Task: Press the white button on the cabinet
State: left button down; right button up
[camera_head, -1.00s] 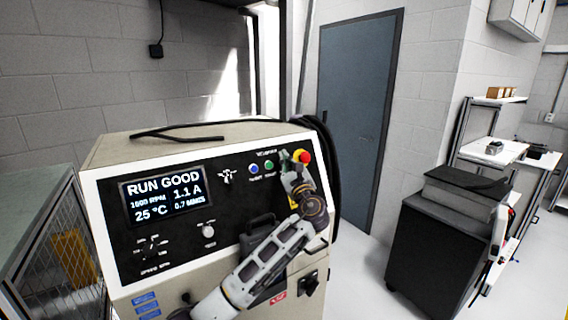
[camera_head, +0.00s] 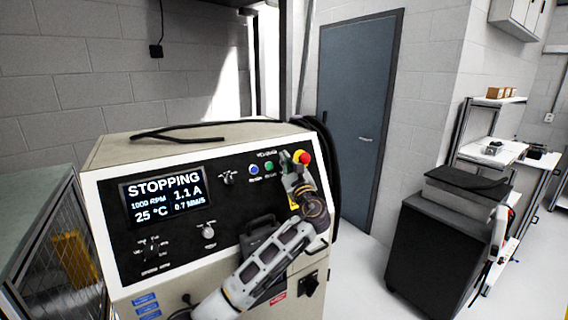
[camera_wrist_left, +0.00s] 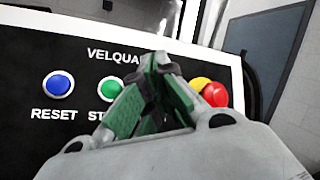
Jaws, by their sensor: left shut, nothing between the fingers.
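The cabinet (camera_head: 100,215) has a black front panel with a white border, and its display (camera_head: 163,195) reads STOPPING. My left gripper (camera_head: 284,158) is shut and empty, its tips at the panel between the green button (camera_head: 269,167) and the red mushroom button (camera_head: 304,158). In the left wrist view the gripper (camera_wrist_left: 160,66) covers the panel between the green button (camera_wrist_left: 110,90) and the red button (camera_wrist_left: 215,95). No white button shows in this row; that spot is hidden behind the fingers. I cannot tell whether the tips touch the panel.
A blue button (camera_head: 253,169) sits left of the green one; it is labelled RESET in the left wrist view (camera_wrist_left: 58,85). A pale knob (camera_head: 208,231) is lower on the panel. A black cable (camera_head: 180,135) lies on top. A dark cart (camera_head: 430,255) stands right, with clear floor between.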

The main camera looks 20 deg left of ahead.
pick_arm(q)
jog(key=shift+s+d+r, duration=0.15)
jog(key=shift+d, duration=0.1)
dwell(0.3)
jog(key=shift+s+d+r+p, duration=0.45)
jog(key=shift+s+d, duration=0.1)
jog(key=shift+d, duration=0.15)
jog(key=shift+s+d+r+p, duration=0.45)
jog(key=shift+s+d, duration=0.1)
jog(key=shift+d, duration=0.1)
jog(key=shift+s+d+r+p, duration=0.35)
jog(key=shift+s+d+p, duration=0.15)
jog(key=shift+d, duration=0.2)
